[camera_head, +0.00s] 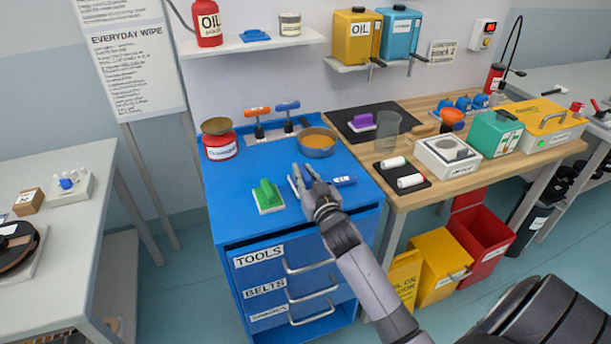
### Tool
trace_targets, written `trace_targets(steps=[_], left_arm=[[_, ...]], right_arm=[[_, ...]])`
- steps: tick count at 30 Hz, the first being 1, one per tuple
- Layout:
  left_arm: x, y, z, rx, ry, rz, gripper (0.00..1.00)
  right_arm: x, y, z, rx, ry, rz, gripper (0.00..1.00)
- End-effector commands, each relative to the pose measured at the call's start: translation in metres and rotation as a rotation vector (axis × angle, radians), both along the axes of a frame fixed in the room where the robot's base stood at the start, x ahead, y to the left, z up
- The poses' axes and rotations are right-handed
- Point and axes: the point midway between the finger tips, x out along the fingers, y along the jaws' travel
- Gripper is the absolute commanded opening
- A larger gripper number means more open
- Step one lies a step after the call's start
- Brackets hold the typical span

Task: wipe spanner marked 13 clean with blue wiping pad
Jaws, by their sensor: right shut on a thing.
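My right gripper (307,180) is low over the blue cabinet top, shut on a blue-handled tool (344,181) whose handle sticks out to its right with small pale marks. I cannot read a 13 on it, and the gripper hides much of it. A blue pad (255,36) lies on the left wall shelf, apart from the gripper. A green pad with a handle (268,196) lies on the cabinet to the gripper's left. A purple pad (362,121) lies on a dark mat. My left gripper is not in view.
The wooden bench (415,190) at right holds white rolls (410,181) and a clear cup (388,131). The cabinet's front left is clear.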

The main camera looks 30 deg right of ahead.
Motion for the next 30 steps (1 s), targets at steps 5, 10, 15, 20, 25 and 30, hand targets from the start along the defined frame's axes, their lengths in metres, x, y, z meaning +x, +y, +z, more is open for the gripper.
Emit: trace_targets(steps=[5,10,15,20,25,30], left_arm=[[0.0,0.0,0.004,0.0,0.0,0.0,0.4],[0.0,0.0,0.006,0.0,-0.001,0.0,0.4],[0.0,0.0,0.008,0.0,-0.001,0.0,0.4],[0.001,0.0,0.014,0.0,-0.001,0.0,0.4],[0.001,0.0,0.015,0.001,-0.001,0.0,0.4],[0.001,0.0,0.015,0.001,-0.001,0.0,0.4]], right_arm=[[-0.01,0.003,-0.004,0.002,0.005,0.0,0.0],[-0.018,0.006,-0.007,0.003,0.009,-0.001,0.0],[-0.022,0.007,-0.008,0.004,0.012,-0.002,0.0],[-0.032,0.01,-0.008,0.005,0.015,-0.002,0.0],[-0.038,0.012,-0.009,0.004,0.018,-0.003,0.0],[-0.038,0.011,-0.009,0.004,0.017,-0.003,0.0]])
